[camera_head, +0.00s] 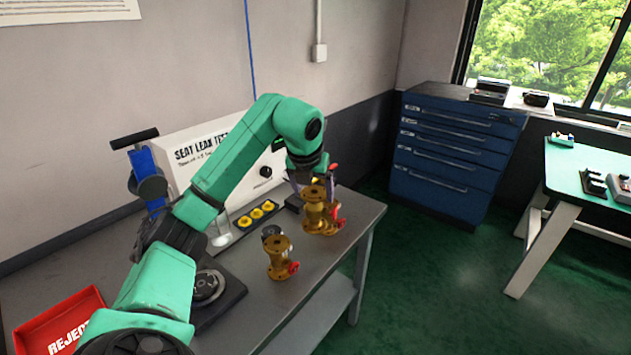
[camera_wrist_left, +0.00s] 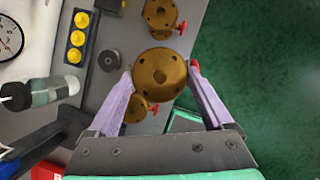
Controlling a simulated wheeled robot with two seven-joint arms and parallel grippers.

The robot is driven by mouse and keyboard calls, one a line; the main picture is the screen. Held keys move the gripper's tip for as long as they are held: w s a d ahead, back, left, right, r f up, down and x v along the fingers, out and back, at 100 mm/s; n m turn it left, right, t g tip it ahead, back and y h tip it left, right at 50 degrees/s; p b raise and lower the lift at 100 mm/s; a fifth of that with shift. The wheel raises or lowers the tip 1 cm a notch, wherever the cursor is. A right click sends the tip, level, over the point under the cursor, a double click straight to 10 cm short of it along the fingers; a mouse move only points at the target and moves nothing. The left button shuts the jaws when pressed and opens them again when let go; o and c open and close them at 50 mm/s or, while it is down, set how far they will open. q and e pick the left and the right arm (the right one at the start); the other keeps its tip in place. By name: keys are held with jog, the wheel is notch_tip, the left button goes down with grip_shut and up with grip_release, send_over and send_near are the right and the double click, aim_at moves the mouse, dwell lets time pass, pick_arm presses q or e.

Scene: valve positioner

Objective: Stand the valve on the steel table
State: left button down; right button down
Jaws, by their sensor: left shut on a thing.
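My left gripper (camera_head: 312,188) has its lilac fingers on either side of a brass valve (camera_head: 314,197) with a round top flange, at the right end of the steel table (camera_head: 352,222). In the left wrist view the valve's flange (camera_wrist_left: 160,72) lies between the fingertips. It looks larger than the other valves there, so it seems raised above the table. Its lower part is hard to separate from another brass valve (camera_head: 325,225) beside it. A third brass valve (camera_head: 279,258) with a red handle stands upright nearer the front edge. My right gripper is not in view.
A white seat leak tester (camera_head: 185,148) stands at the table's back, with yellow parts (camera_head: 257,215) in a strip before it. A red reject tray (camera_head: 55,325) is at left. Bare tabletop lies in front of the upright valve. A blue drawer cabinet (camera_head: 450,155) stands beyond.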

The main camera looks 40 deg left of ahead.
aim_at(314, 224)
pick_arm(q)
notch_tip(314, 224, down, 11)
jog(key=shift+w+r, duration=0.1)
jog(key=shift+r, duration=0.05)
jog(key=shift+f, duration=0.25)
grip_release()
jog(key=shift+d, duration=0.1)
jog(key=shift+r+p, duration=0.15)
jog(key=shift+p, duration=0.15)
jog(key=shift+s+r, duration=0.2)
jog(key=shift+r, duration=0.1)
jog(key=b+v, duration=0.1)
jog(key=v, duration=1)
jog(key=shift+s+d, duration=0.1)
jog(key=shift+s, duration=0.05)
